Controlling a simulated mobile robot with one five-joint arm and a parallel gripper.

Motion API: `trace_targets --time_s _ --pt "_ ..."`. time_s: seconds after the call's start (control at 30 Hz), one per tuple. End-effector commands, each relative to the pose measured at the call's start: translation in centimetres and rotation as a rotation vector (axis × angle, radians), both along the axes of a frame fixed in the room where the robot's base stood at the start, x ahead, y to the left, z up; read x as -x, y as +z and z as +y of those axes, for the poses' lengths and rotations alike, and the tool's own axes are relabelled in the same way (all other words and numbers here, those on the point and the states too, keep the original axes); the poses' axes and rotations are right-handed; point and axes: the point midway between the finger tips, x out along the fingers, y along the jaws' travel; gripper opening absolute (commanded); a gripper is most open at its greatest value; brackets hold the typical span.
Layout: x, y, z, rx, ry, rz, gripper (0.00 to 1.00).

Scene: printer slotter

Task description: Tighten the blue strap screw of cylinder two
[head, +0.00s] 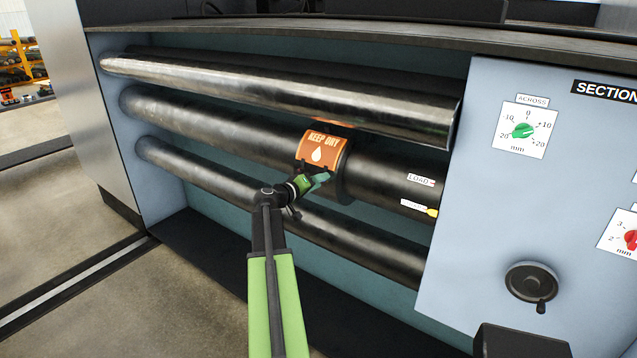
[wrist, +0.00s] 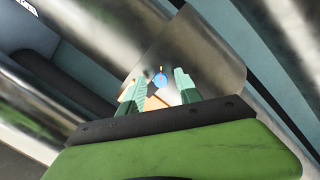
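My gripper (head: 318,180) is in front of the middle dark cylinder (head: 200,125), just below an orange KEEP DRY sign (head: 321,147) on a dark band around that cylinder. In the wrist view, the two pale green fingers of my gripper (wrist: 160,92) stand apart. A small blue piece (wrist: 158,82), which looks like the strap screw, shows between and beyond the fingertips. A thin orange-yellow mark sits at its top. I cannot tell whether the fingers touch it. The blue piece is hidden in the head view.
Another dark cylinder runs above (head: 280,85) and one below (head: 200,170). At right, a light blue panel (head: 470,270) carries a green knob (head: 523,130), a red knob (head: 631,239) and a black handwheel (head: 531,282).

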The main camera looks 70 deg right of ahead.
Motion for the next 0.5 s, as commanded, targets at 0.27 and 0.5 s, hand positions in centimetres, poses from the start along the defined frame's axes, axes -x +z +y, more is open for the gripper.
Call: trace_targets --time_s 0.27,0.5 --pt "-0.1 0.1 0.0 0.001 0.002 0.001 0.41" --pt "-1.2 0.9 3.7 0.001 0.005 0.001 0.41"
